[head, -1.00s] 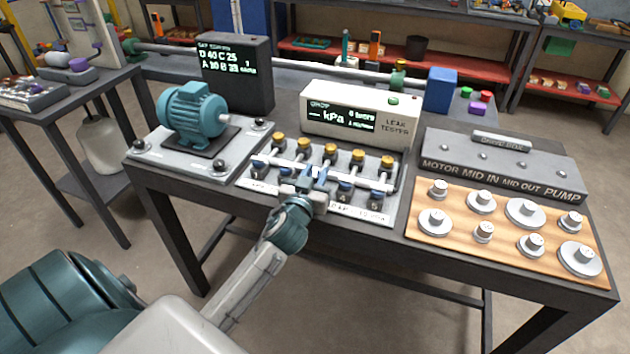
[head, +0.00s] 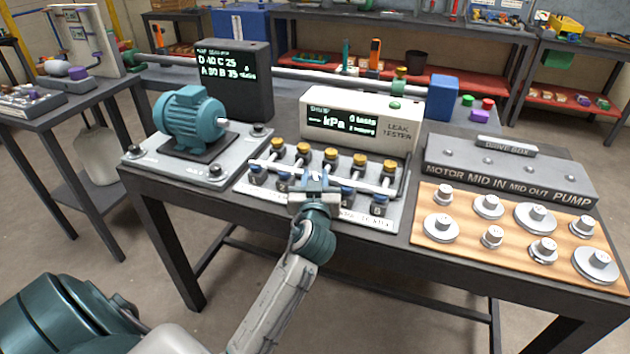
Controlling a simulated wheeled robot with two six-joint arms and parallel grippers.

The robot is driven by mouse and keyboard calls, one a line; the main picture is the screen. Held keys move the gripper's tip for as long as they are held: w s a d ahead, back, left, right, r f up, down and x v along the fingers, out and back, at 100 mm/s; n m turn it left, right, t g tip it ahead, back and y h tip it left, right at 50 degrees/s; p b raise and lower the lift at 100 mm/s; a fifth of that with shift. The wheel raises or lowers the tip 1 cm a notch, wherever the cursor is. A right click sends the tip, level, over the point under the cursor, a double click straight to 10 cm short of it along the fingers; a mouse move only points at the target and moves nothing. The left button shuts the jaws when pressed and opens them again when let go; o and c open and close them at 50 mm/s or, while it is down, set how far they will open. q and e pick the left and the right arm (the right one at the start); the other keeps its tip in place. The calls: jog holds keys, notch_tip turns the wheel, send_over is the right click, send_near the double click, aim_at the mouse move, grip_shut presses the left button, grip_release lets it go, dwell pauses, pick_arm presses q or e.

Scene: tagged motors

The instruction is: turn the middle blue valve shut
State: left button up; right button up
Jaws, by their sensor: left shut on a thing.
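A manifold panel (head: 395,215) on the bench carries a row of yellow knobs (head: 331,152) at the back and a row of blue valves in front. The outer blue valves (head: 379,203) show on both sides of my gripper. My left gripper (head: 315,180) is at the middle of the front row, its jaws shut on the middle blue valve. The jaws and wrist hide most of that valve, so its exact angle cannot be read. My right gripper is not in view.
A teal motor (head: 190,120) stands on a plate at the left. The leak tester (head: 362,118) is behind the panel. A wooden board (head: 465,238) with several metal discs and a grey drive box (head: 510,170) lie at the right.

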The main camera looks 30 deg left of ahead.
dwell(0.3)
pick_arm(q)
jog(key=o, duration=0.9)
jog(key=shift+o, duration=0.2)
jog(key=shift+s+d, duration=0.1)
jog(key=shift+s, duration=0.05)
jog(key=b+v, duration=0.1)
jog(key=v, duration=0.9)
jog(key=shift+s+b, duration=0.2)
jog(key=shift+b, duration=0.1)
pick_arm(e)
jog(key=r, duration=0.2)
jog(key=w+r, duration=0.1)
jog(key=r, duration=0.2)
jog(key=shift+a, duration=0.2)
pick_arm(q)
jog(key=shift+d, duration=0.15)
